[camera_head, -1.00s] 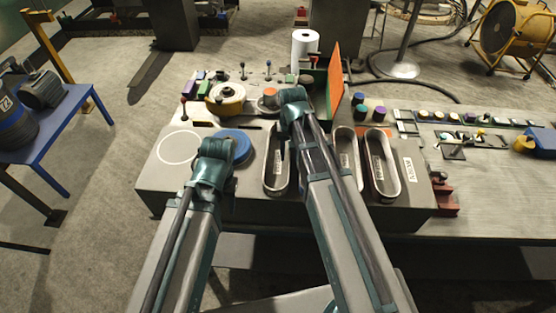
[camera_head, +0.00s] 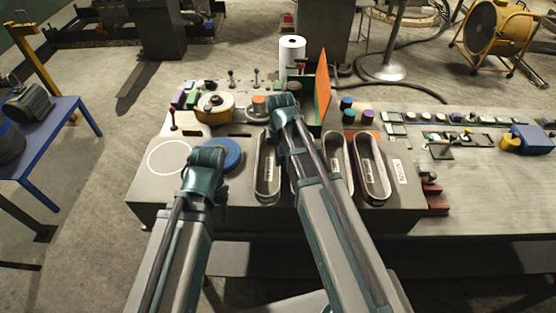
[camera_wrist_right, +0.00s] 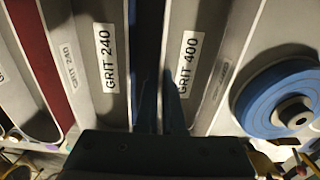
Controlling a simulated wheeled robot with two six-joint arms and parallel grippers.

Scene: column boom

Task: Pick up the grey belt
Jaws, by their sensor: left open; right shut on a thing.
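Several long oval sanding belts with pale rims stand side by side on the grey bench. One (camera_head: 257,168) is left of my right arm, and two others, a middle one (camera_head: 347,165) and a rightmost one (camera_head: 384,176), are right of it. My right gripper (camera_wrist_right: 161,105) is shut between the belts labelled GRIT 240 (camera_wrist_right: 88,35) and GRIT 400 (camera_wrist_right: 208,40) in the right wrist view; what is between its fingers is too dark to tell. Its fingers are hidden in the head view. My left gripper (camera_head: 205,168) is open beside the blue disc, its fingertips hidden.
The blue disc (camera_head: 228,153) lies on the bench (camera_head: 150,200), next to a white circle. Behind stand a yellow reel (camera_head: 213,108), levers, an orange panel (camera_head: 322,88) and a white roll (camera_head: 291,55). A dark red strip (camera_wrist_right: 45,55) shows among the belts.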

